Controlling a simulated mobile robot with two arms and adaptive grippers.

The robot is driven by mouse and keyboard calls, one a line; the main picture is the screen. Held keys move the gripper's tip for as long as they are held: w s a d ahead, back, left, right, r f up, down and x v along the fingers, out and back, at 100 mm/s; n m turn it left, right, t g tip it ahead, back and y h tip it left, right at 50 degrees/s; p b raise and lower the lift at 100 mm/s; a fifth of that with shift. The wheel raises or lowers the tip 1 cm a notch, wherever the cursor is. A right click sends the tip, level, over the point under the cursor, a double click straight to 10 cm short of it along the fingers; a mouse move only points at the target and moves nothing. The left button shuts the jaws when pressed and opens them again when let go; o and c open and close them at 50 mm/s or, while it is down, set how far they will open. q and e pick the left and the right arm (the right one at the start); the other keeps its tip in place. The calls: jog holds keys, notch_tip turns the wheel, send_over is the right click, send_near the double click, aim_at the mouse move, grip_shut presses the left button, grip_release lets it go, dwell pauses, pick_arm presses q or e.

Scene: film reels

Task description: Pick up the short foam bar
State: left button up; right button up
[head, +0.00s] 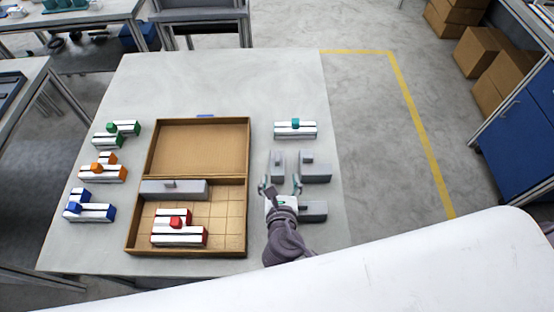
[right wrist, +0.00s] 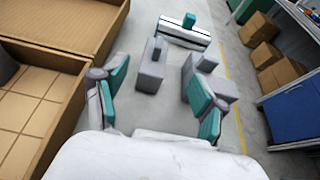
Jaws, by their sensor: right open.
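Several grey foam pieces with small grips on top are in view; I cannot tell for certain which the task calls the short bar. A narrow one (head: 277,163) stands on the table right of the box, just beyond my right gripper (head: 280,188). In the right wrist view this narrow piece (right wrist: 150,72) lies ahead, between the lines of the open, empty fingers (right wrist: 158,85). A wider grey piece (head: 318,173) is to its right, partly behind the right finger in the wrist view (right wrist: 212,82). Another (head: 315,211) lies beside my wrist, partly hidden. My left gripper is out of view.
An open brown box (head: 247,150) holds a long grey bar (head: 190,190) and a red-marked white block set (head: 180,238). A teal-marked set (head: 295,131) lies beyond the grey pieces. Green, orange and blue-marked sets line the table's left side. The table's far part is clear.

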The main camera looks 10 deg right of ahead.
aim_at(277, 164)
jog(key=x, duration=0.5)
jog(key=shift+w+f, duration=0.15)
jog(key=shift+w, duration=0.2)
jog(key=shift+w+d+f, duration=0.1)
jog(key=shift+w, duration=0.1)
jog(key=x, duration=0.4)
jog(key=shift+w+a+f+p, duration=0.1)
jog(key=shift+a+f+p, duration=0.15)
jog(key=shift+p, duration=0.15)
jog(key=shift+w+d+f, duration=0.1)
jog(key=shift+w+f, duration=0.15)
jog(key=shift+w, duration=0.25)
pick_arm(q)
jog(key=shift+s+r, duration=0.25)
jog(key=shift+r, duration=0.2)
pick_arm(e)
jog(key=shift+s, duration=0.1)
jog(key=shift+r, duration=0.1)
jog(key=shift+c, duration=0.9)
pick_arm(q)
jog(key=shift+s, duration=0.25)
pick_arm(e)
jog(key=c, duration=0.8)
